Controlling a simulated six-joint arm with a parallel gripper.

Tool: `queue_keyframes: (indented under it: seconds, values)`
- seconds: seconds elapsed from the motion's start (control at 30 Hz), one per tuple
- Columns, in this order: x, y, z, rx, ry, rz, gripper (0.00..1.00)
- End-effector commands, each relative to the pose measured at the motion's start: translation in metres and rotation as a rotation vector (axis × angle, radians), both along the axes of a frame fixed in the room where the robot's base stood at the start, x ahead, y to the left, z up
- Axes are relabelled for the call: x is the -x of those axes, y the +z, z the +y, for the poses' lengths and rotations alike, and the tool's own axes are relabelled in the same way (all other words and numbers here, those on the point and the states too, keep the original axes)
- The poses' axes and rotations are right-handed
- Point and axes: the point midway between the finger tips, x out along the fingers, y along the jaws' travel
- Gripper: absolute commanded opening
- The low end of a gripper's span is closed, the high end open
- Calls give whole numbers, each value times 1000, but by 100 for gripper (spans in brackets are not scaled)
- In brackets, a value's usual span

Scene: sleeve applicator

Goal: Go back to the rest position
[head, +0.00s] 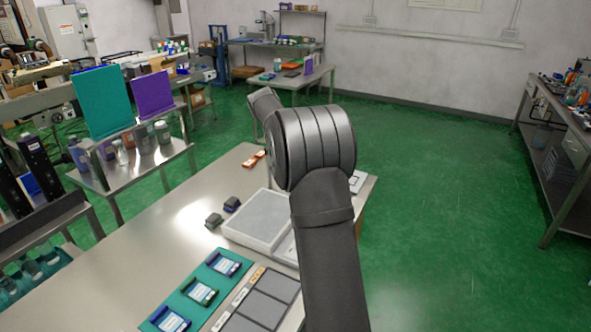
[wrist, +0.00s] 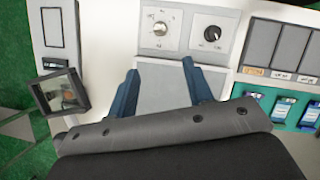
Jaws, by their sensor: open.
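My gripper (wrist: 160,70) shows in the wrist view as two dark blue fingers set well apart, with nothing between them. It is over a white panel with two dials (wrist: 159,28) and a pale grey plate (wrist: 163,88). I cannot tell its height above them. In the head view my arm stands in the middle, over the right part of the steel table (head: 120,290). The gripper's fingers are hidden there.
A white tray (head: 236,228) lies left of my arm, beside two small dark blocks (head: 232,203). A small dark-framed box (wrist: 60,92) stands left of the fingers.

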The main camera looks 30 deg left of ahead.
Motion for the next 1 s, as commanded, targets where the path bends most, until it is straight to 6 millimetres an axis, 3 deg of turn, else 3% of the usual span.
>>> queue_keyframes:
  seconds: [0.27,0.47,1.0]
  values:
    - [0,-1,0,0,0,0,47]
    - [-2,-17,-7,2,-2,2,47]
    - [-16,-114,-45,2,-2,2,47]
